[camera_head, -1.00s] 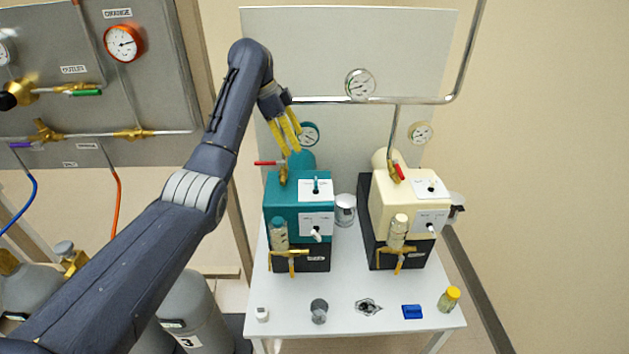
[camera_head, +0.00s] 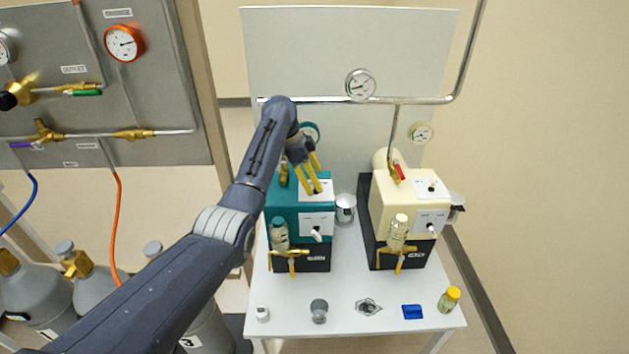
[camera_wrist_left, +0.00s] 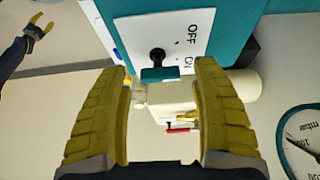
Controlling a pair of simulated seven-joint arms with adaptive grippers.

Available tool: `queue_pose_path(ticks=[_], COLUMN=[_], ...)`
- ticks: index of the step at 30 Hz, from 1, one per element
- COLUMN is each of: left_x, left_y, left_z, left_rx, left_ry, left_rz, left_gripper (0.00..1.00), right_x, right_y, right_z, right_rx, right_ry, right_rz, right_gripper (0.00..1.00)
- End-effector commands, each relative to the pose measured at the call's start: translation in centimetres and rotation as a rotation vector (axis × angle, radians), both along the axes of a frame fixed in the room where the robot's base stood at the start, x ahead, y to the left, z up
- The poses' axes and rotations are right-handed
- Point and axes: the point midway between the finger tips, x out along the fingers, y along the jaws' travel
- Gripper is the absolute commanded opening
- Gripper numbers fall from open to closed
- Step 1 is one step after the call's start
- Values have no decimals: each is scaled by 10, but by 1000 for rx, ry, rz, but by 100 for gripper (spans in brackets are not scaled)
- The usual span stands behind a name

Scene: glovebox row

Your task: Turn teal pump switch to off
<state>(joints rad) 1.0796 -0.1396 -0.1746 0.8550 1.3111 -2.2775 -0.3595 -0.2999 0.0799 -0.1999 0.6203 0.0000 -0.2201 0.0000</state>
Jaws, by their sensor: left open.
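The teal pump (camera_head: 284,192) stands on the left of the white table. Its switch (camera_wrist_left: 158,74) has a black stem and a teal handle on a white plate marked OFF and ON. In the wrist view the handle points toward the ON side. My left gripper (camera_head: 314,190) is over the pump's top plate, open. Its yellow fingers (camera_wrist_left: 163,110) lie on either side of the handle, with visible gaps and no clear contact. In the head view the fingers cover the switch. My right gripper (camera_wrist_left: 41,24) shows far off in the wrist view, fingers apart.
A cream pump (camera_head: 408,200) stands to the right. A gauge (camera_head: 310,131) is behind the teal pump. Small items, including a blue block (camera_head: 412,312), line the table's front edge.

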Motion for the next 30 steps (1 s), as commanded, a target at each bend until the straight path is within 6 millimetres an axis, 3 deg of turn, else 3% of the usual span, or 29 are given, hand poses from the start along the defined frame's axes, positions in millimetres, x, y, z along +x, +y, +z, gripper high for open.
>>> queue_pose_path(ticks=[14, 30], left_x=[0, 0], left_y=[-2, -2], left_z=[-6, -6], left_rx=[1, 1], left_ry=[-1, -1], left_rz=[0, 0], left_gripper=[67, 4], right_x=[0, 0], right_y=[0, 0], right_z=[0, 0], right_rx=[0, 0], right_ry=[0, 0], right_rz=[0, 0], right_gripper=[44, 44])
